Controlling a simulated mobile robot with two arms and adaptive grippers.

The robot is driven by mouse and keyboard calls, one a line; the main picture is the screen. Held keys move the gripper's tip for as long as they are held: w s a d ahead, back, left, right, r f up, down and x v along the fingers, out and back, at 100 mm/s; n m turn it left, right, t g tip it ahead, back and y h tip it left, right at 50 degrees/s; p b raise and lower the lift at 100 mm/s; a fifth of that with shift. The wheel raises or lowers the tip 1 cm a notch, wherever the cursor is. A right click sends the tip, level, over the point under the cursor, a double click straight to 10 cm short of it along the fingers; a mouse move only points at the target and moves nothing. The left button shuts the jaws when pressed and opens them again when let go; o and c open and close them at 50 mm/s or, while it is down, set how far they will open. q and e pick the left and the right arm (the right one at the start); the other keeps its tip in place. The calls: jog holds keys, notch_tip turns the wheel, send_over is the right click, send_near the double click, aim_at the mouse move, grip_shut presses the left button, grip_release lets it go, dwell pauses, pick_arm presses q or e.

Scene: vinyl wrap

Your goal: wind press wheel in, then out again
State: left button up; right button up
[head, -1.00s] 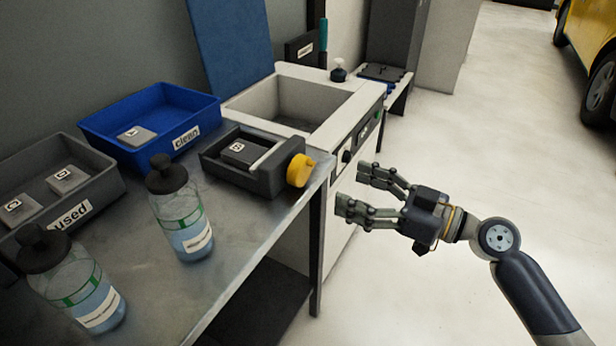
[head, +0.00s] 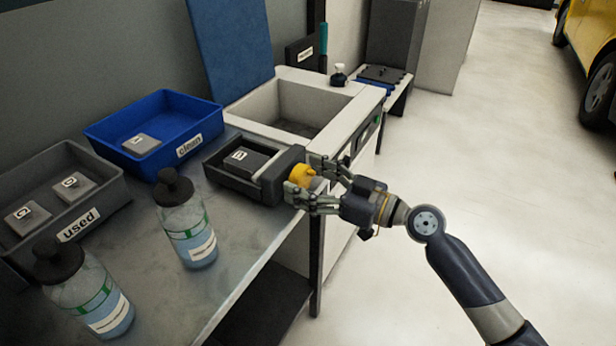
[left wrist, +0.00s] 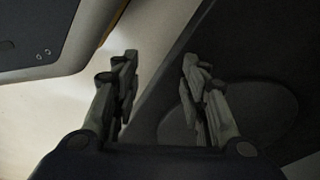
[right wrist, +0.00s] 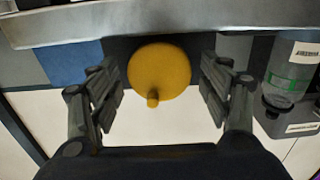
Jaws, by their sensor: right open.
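The press (head: 262,188) is a dark box on the metal table, with a dark block (head: 248,157) inside it. Its yellow wheel (head: 302,175) is on the end toward my right arm. My right gripper (head: 300,184) is open, with its fingers either side of the wheel. In the right wrist view, the yellow wheel (right wrist: 159,72) is between the two open fingers, with gaps on both sides and its small knob pointing down. My left gripper (left wrist: 158,85) shows only in the left wrist view, open and empty, over a dark surface and pale floor.
A blue "clean" bin (head: 112,131) and a grey "used" bin (head: 118,198) stand on the table at the left, holding grey blocks. Two capped bottles (head: 187,240) stand in front. A sink (head: 245,105) is behind the press. Open floor (head: 500,180) lies to the right.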

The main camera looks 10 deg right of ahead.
jog(key=shift+c, duration=0.2)
jog(key=c, duration=1)
pick_arm(q)
jog(key=shift+f, duration=0.1)
pick_arm(e)
jog(key=shift+o, duration=0.2)
jog(key=shift+m, duration=0.4)
jog(key=shift+m+b, duration=0.3)
jog(key=shift+m, duration=0.1)
pick_arm(q)
jog(key=shift+w+d+r, duration=0.1)
jog(key=shift+w+r, duration=0.75)
jog(key=shift+r, duration=0.3)
pick_arm(e)
jog(key=shift+w+m, duration=0.1)
jog(key=shift+m, duration=1.2)
